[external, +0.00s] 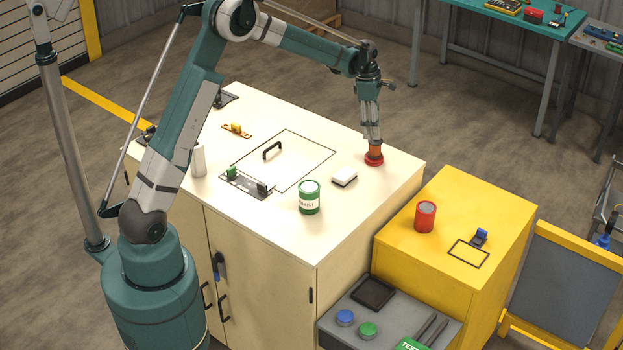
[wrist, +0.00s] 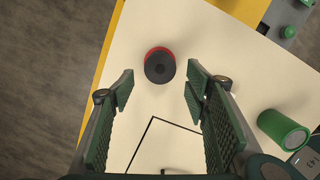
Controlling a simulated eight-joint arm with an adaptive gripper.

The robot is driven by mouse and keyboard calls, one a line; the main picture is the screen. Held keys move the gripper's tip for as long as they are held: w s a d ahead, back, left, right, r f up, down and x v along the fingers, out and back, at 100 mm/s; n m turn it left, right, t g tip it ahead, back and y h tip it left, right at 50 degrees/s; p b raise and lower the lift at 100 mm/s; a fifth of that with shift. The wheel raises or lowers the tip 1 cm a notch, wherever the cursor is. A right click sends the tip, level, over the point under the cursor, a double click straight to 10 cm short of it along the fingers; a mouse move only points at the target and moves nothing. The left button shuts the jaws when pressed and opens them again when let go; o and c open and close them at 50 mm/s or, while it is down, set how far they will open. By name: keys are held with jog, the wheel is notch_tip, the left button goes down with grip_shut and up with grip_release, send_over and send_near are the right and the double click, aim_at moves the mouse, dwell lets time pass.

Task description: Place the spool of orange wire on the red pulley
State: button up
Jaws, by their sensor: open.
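The spool of orange wire (external: 375,150) stands upright on the red pulley (external: 374,160) near the far right corner of the cream cabinet top. In the wrist view the spool (wrist: 160,66) shows from above as a dark round top, with the red pulley (wrist: 158,49) showing as a red rim along its upper edge. My gripper (external: 372,138) points down just above the spool. In the wrist view my gripper (wrist: 160,84) is open, its two green padded fingers apart with nothing between them. The underside of the spool is hidden.
A black handle (external: 272,150) and a fixture with a green knob (external: 245,184) lie farther left. A yellow cabinet (external: 405,247) with a red can (external: 425,217) stands right.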

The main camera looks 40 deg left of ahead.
aim_at(371, 140)
jog(key=shift+s+a+r, duration=0.1)
jog(key=shift+a+r, duration=0.05)
jog(key=shift+r, duration=0.95)
jog(key=shift+a+r, duration=0.15)
jog(key=shift+r, duration=0.95)
jog(key=shift+r, duration=0.1)
jog(key=s+a+r+m+t, duration=0.1)
jog(key=s+a+r+m, duration=0.1)
jog(key=s+r+m, duration=0.35)
jog(key=s+a+r+m+t, duration=0.1)
jog(key=s+a+r+m, duration=0.15)
jog(key=s+r, duration=0.6)
jog(key=s+a+r+m+t, duration=0.1)
jog(key=s+a+r+m, duration=0.2)
jog(key=s, duration=0.8)
jog(key=s+a+f+m+t, duration=0.1)
jog(key=s+m, duration=0.4)
jog(key=s, duration=0.8)
jog(key=s+a+f+m+t+y, duration=0.1)
jog(key=s+m, duration=0.5)
jog(key=s, duration=0.7)
jog(key=shift+s+a+f+m+t+y, duration=0.3)
jog(key=shift+a+f+t, duration=0.5)
jog(key=shift+a+f, duration=0.5)
jog(key=shift+a, duration=0.15)
